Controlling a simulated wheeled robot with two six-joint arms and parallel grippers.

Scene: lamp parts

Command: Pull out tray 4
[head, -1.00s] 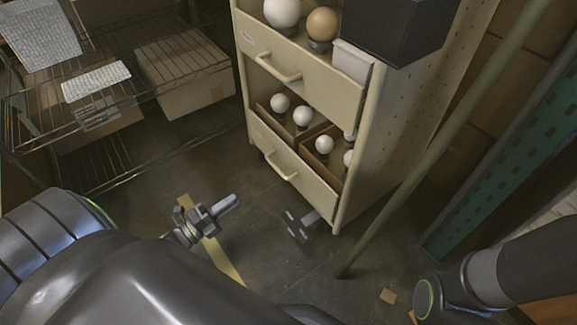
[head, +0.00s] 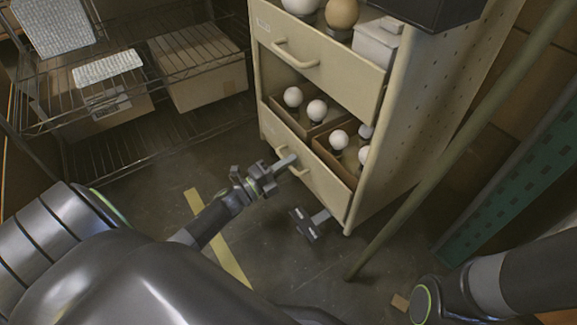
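The beige cart has a lower tray (head: 322,183) and an upper tray (head: 330,62), each with a pull handle on its front. I cannot read a number on either one. The lower tray holds open boxes with white bulbs. Its handle (head: 300,171) is partly behind my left gripper (head: 290,161). The fingers of that gripper point up and right, with their tips at or just in front of the handle. I cannot tell whether they touch it or how far they are apart. My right arm (head: 450,293) shows at lower right, but I cannot make out its gripper.
A wire shelf with cardboard boxes (head: 200,78) stands at the left. A pole (head: 440,160) rises right of the cart. A dark metal piece (head: 305,224), hard to identify, shows low before the cart. Yellow tape (head: 230,262) marks the floor.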

